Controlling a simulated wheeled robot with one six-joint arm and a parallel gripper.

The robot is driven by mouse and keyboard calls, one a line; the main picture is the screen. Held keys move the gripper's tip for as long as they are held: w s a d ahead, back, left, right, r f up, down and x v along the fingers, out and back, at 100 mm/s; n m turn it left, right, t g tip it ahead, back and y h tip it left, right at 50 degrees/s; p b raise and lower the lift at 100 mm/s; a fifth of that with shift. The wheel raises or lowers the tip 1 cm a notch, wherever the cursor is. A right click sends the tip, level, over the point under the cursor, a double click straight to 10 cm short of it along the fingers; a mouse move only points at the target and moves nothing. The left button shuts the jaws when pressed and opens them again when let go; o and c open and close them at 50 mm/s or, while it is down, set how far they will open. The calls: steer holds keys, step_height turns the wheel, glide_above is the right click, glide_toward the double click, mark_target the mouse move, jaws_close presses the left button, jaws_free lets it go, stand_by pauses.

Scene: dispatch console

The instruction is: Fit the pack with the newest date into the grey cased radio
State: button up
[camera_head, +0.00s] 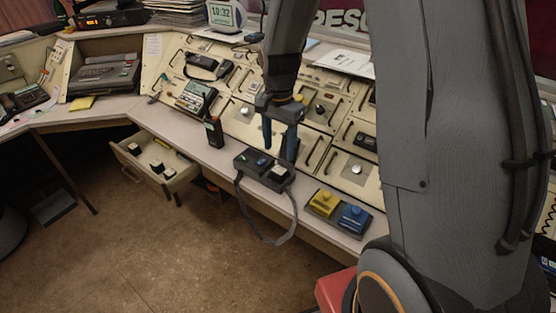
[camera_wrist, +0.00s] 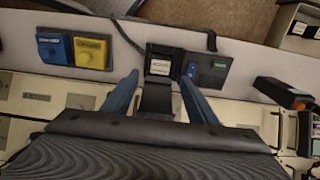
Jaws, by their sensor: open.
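A dark grey case with a strap (camera_head: 262,168) lies on the desk's front ledge; it also shows in the wrist view (camera_wrist: 212,74). One half holds a white-topped block (camera_head: 279,173), also in the wrist view (camera_wrist: 163,60); the other half has a blue part and a green patch. Several dark packs with white tops (camera_head: 157,165) lie in the open drawer (camera_head: 181,182). No date is readable. My gripper (camera_head: 279,138) is open and empty above the case; in the wrist view its blue fingers (camera_wrist: 160,78) are spread in front of the white-topped block.
A yellow unit (camera_head: 323,203) and a blue unit (camera_head: 354,219) stand right of the case on a dark base. A black handheld radio (camera_head: 214,132) stands upright to its left. The sloped console panel (camera_head: 240,115) rises behind. The strap hangs over the desk edge. A clock reads 10:32.

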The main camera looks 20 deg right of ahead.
steer(key=s+r+n, duration=0.2)
steer(key=s+n, duration=0.3)
steer(key=s, duration=0.3)
steer(key=s+r+n, duration=0.2)
steer(key=s+n, duration=0.4)
steer(key=s, duration=0.3)
steer(key=shift+s+a+t+b, duration=0.2)
steer(key=shift+t+b, duration=0.1)
steer(key=shift+t, duration=0.1)
steer(key=shift+w, duration=0.15)
stand_by(0.5)
